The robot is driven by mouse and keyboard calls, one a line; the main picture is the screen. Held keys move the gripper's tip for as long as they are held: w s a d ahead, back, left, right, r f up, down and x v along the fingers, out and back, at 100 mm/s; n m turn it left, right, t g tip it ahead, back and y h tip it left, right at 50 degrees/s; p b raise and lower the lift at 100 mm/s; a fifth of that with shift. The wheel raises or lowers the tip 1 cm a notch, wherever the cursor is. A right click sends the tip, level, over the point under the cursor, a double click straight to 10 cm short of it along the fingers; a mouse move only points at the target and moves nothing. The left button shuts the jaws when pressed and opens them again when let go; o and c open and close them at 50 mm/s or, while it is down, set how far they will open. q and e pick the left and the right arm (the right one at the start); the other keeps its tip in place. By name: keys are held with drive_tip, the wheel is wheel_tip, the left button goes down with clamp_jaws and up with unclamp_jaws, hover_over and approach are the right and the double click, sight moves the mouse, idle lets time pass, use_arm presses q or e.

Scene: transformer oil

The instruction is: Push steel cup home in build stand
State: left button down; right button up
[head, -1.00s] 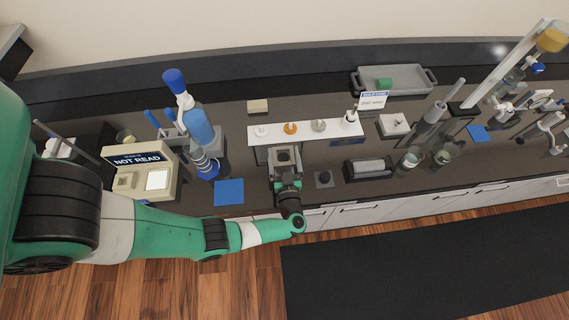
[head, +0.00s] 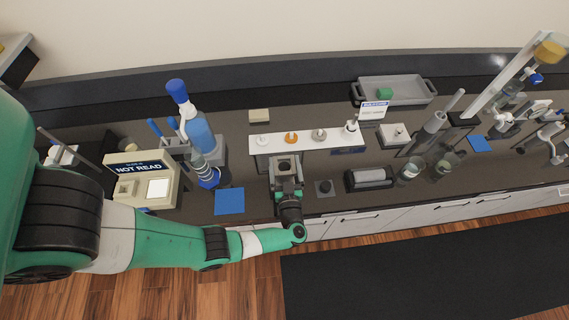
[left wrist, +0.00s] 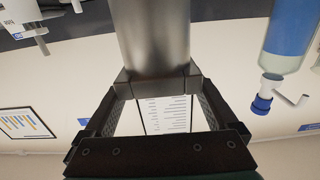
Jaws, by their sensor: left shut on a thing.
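My left gripper (head: 285,166) is at the front of the white rack, near the middle of the bench, in the head view. It is shut on a steel cup (left wrist: 150,35), a plain metal cylinder. In the left wrist view the cup stretches out from between the fingers to the picture's edge. In the head view only a small dark round part of what it holds shows between the fingers. A small dark square block (head: 324,189), possibly the build stand, sits on the bench just right of the gripper. My right gripper is not in view.
A white rack (head: 268,144) with several coloured pieces stands behind the gripper. A "NOT READ" instrument (head: 140,180), a blue-filled vessel (head: 200,135) and a blue mat (head: 229,201) are to the left. A dark cradle with a grey cylinder (head: 369,176) and glassware are right.

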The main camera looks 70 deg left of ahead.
sight(284, 169)
use_arm(q)
drive_tip(key=shift+f+b, duration=1.5)
drive_tip(key=shift+f, duration=0.15)
idle(0.5)
unclamp_jaws()
drive_tip(key=shift+d, duration=0.1)
drive_tip(key=v, duration=1.1)
drive_tip(key=shift+d, duration=0.15)
